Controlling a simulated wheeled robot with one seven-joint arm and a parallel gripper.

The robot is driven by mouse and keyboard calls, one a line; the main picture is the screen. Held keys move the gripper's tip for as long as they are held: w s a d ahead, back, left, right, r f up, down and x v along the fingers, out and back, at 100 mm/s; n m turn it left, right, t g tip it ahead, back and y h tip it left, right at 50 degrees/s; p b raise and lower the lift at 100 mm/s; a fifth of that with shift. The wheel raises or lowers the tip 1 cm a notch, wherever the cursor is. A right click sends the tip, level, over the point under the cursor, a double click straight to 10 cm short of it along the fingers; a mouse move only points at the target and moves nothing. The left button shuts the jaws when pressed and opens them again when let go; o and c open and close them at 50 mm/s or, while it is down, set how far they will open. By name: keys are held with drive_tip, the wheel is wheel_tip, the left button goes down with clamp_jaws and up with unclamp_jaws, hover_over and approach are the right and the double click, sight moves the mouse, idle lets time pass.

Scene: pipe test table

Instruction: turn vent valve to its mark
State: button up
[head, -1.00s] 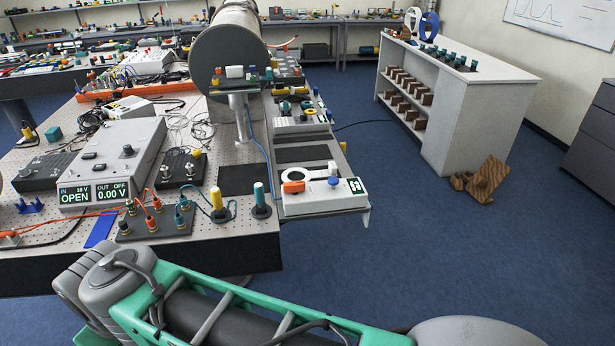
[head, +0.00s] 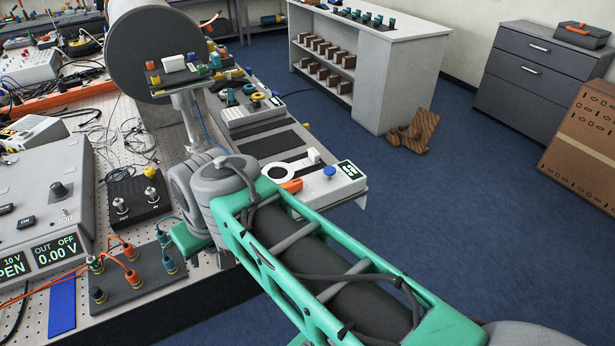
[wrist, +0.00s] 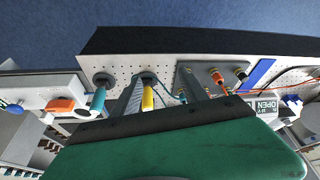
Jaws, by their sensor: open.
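The likeliest place for the vent valve is a white unit (head: 335,192) at the table's right edge, with an orange handle (head: 291,186), a blue knob (head: 329,171) and a green label (head: 347,169). I cannot tell which part is the valve, and its mark is not readable. In the wrist view the orange handle (wrist: 60,105) and the blue knob (wrist: 13,108) lie at the left. My gripper (wrist: 162,88) is open above the table's edge, to one side of the unit. A yellow-topped post (wrist: 148,98) shows between its fingers, apparently beneath them.
A teal post (wrist: 97,102) stands between gripper and unit. A dark box with plugged cables (head: 135,275) and a grey supply (head: 45,195) stand left. A large grey cylinder (head: 150,50) rises behind.

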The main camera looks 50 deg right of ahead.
sight(291, 183)
drive_tip(key=o, duration=0.3)
drive_tip(key=w+d+m+b, duration=0.1)
drive_tip(key=w+d+b, duration=0.3)
drive_tip(key=d, duration=0.7)
drive_tip(key=shift+w+m, duration=0.3)
drive_tip(key=shift+w, duration=0.45)
drive_tip(key=shift+o, duration=0.8)
drive_tip(key=d+b, duration=0.1)
drive_tip(key=d, duration=0.6)
drive_tip(key=shift+w+m+h+b, duration=0.3)
drive_tip(key=shift+w+m+b, duration=0.05)
drive_tip(key=shift+m+b, duration=0.05)
drive_tip(key=shift+o, duration=1.2)
drive_tip(key=s+d+b, duration=0.1)
drive_tip(key=d, duration=0.9)
drive_tip(key=shift+s+d+r+m+h+b, duration=0.25)
drive_tip(key=shift+s+r+m+h+b, duration=0.05)
drive_tip(key=shift+s, duration=0.1)
drive_tip(key=x, duration=0.7)
drive_tip(key=shift+w, duration=0.15)
drive_tip(key=c, duration=1.4)
